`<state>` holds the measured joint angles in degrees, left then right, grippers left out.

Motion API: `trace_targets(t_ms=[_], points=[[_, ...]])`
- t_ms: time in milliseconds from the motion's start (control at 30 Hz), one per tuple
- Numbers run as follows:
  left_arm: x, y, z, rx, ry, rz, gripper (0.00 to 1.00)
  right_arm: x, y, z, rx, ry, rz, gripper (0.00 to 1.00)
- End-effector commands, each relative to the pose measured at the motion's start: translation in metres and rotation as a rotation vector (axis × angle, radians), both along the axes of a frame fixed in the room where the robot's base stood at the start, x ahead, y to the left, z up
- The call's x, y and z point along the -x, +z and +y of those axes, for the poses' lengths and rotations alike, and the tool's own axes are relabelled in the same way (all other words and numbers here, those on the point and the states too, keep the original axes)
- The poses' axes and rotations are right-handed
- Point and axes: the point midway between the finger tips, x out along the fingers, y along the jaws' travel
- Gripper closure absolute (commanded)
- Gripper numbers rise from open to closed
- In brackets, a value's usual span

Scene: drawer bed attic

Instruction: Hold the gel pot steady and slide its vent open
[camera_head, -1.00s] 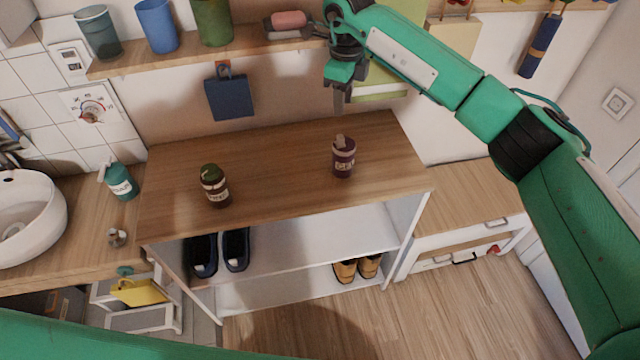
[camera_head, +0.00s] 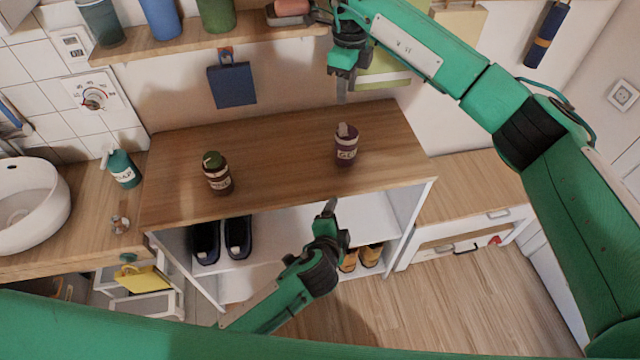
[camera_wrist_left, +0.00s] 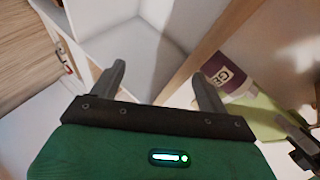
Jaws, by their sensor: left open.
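The gel pot (camera_head: 346,152) is a dark purple pot with a pale label and a pale top piece. It stands upright on the right part of the wooden shelf top. It also shows at the right in the left wrist view (camera_wrist_left: 238,58), where it looks tilted. My left gripper (camera_head: 330,207) is open and empty, in front of the shelf's front edge, below the pot and apart from it. Its two spread fingers show in the left wrist view (camera_wrist_left: 161,75). My right gripper (camera_head: 342,90) points down above the shelf's back edge, behind the pot. Its fingers overlap, so its opening is unclear.
A brown pot with a green lid (camera_head: 217,176) stands on the shelf top (camera_head: 280,160) to the left. Shoes (camera_head: 238,238) sit on the shelf below. A soap bottle (camera_head: 123,168) and basin are at the left. The shelf top between the pots is clear.

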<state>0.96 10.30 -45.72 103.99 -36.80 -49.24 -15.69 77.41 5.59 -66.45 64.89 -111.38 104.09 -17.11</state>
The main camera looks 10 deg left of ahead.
Motion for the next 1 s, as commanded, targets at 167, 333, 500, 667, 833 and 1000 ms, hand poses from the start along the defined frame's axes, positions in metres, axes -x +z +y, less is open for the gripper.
trace_targets(t_ms=[167, 333, 500, 667, 833, 1000], points=[[-0.018, 0.072, 0.039, -0.232, 0.098, -0.162, 0.23, 0.000, 0.000, 0.000, 0.000, 0.000, 0.000, 0.64], [-0.030, 0.096, 0.054, -0.504, 0.032, -0.294, 0.23, 0.000, 0.000, 0.000, 0.000, 0.000, 0.000, 0.64], [-0.041, 0.096, 0.053, -0.789, -0.126, -0.417, 0.23, 0.000, 0.000, 0.000, 0.000, 0.000, 0.000, 0.64], [-0.049, 0.092, 0.051, -1.105, -0.289, -0.553, 0.23, 0.000, 0.000, 0.000, 0.000, 0.000, 0.000, 0.64], [-0.053, 0.084, 0.049, -1.426, -0.444, -0.692, 0.23, 0.000, 0.000, 0.000, 0.000, 0.000, 0.000, 0.64], [-0.054, 0.077, 0.047, -1.656, -0.550, -0.797, 0.23, 0.000, 0.000, 0.000, 0.000, 0.000, 0.000, 0.64]])
